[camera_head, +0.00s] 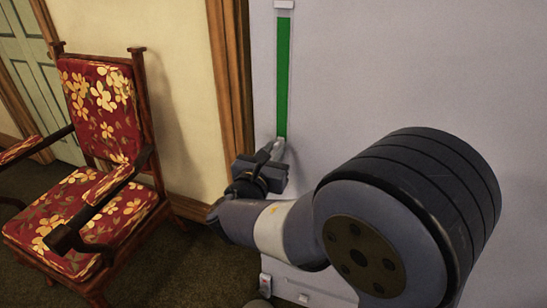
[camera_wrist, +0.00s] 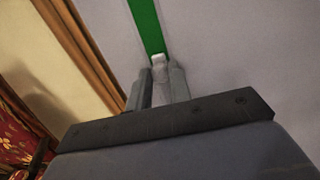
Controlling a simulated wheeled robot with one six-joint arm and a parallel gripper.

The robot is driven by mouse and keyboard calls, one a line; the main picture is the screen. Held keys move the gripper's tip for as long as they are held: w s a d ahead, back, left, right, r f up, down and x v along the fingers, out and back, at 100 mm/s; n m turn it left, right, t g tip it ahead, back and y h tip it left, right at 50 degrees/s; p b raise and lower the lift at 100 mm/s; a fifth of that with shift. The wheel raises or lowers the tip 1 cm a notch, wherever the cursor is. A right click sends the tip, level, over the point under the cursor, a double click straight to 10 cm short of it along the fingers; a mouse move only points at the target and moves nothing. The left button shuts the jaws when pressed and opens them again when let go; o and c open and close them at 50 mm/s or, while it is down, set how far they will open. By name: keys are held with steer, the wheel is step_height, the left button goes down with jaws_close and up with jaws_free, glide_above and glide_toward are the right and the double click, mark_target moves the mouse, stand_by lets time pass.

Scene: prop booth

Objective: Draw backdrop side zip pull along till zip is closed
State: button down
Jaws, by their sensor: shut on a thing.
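The backdrop (camera_head: 360,70) is a pale grey upright panel. A green strip (camera_head: 283,80) shows along the zip line on it, running from a white stop (camera_head: 284,5) at the top down to my gripper (camera_head: 277,148). In the wrist view the pale zip pull (camera_wrist: 158,60) sits between the fingertips of my gripper (camera_wrist: 160,80), at the lower end of the green strip (camera_wrist: 146,25). My gripper is shut on the pull. Much of the line below is hidden by my gripper and arm.
A red floral armchair (camera_head: 105,130) with dark wooden arms stands at the left on a dark carpet (camera_head: 200,260). A brown wooden trim (camera_head: 230,75) runs upright left of the backdrop. Small fittings, one with a red mark (camera_head: 266,280), show low on the backdrop.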

step_height(320, 180, up, 28)
steer(key=p, duration=1.8)
steer(key=shift+f, duration=0.15)
steer(key=c, duration=1.3)
jaws_free()
steer(key=b+v, duration=0.1)
steer(key=v, duration=1)
